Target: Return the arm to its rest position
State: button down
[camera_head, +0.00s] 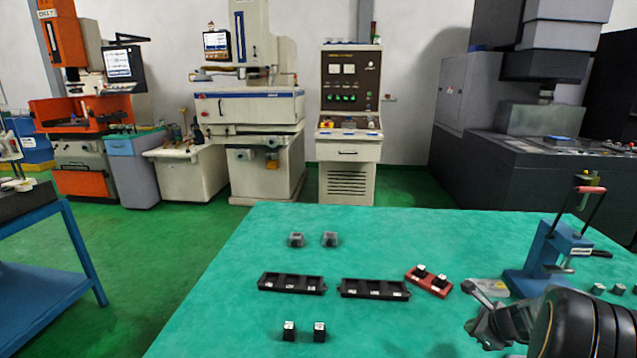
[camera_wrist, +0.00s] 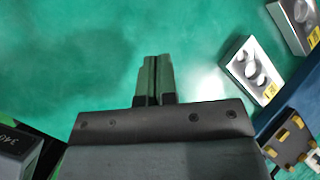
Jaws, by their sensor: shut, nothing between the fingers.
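My gripper (camera_head: 480,322) is low at the right of the head view, above the green table (camera_head: 235,290), with my dark arm behind it. In the wrist view its two greenish fingers (camera_wrist: 155,68) are together with no gap, and nothing is held. Bare green surface lies beyond the fingertips. A silver block with round recesses (camera_wrist: 250,68) lies to the right of the fingers, apart from them. My arm hides part of the table's right front corner in the head view.
Two black trays (camera_head: 291,283) (camera_head: 374,289) and a red tray (camera_head: 429,281) lie mid-table. Two grey blocks (camera_head: 297,240) (camera_head: 329,239) are behind, two black cubes (camera_head: 289,330) (camera_head: 319,331) in front. A blue hand press (camera_head: 540,260) stands close behind my gripper. The table's back left is clear.

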jog(key=s+a+r+n+g+p, duration=0.1)
jog(key=s+a+r+n+p, duration=0.1)
jog(key=s+a+r+n, duration=0.3)
jog(key=s+a+r+n+g+h+p, duration=0.1)
jog(key=s+a+r+n+p, duration=0.2)
jog(key=s+a+r+n, duration=0.3)
jog(key=s+a+r+n+g+h+p, duration=0.1)
jog(key=s+a+r+n, duration=0.4)
jog(key=a+n, duration=0.7)
jog(key=r+n+p, duration=0.1)
jog(key=n, duration=0.3)
jog(key=shift+s+p, duration=0.2)
jog(key=shift+p, duration=0.1)
jog(key=shift+a, duration=0.1)
